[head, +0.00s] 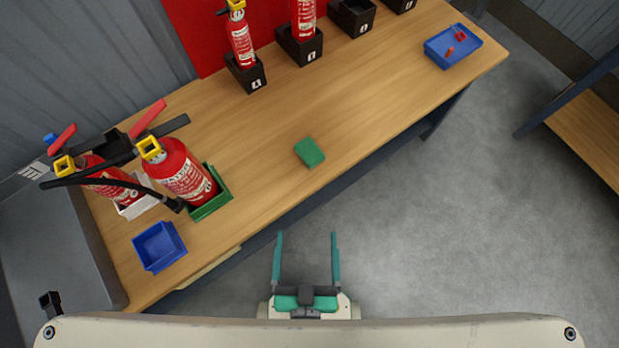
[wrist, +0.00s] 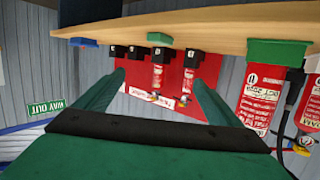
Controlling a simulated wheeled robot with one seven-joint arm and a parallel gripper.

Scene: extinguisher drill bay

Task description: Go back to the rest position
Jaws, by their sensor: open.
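My gripper (head: 306,246) is open and empty. In the head view it is low in the middle, over the grey floor in front of the bench's front edge, apart from everything on the bench. In the wrist view its two green fingers (wrist: 150,95) are spread wide with nothing between them. The wrist view is upside down, with the bench along the top and the red board beyond the fingers.
The wooden bench (head: 270,115) holds two large extinguishers (head: 180,172) at left, a blue bin (head: 159,247), a green block (head: 309,152), and a blue tray (head: 452,46) at right. Small extinguishers (head: 240,40) stand in black holders at the back.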

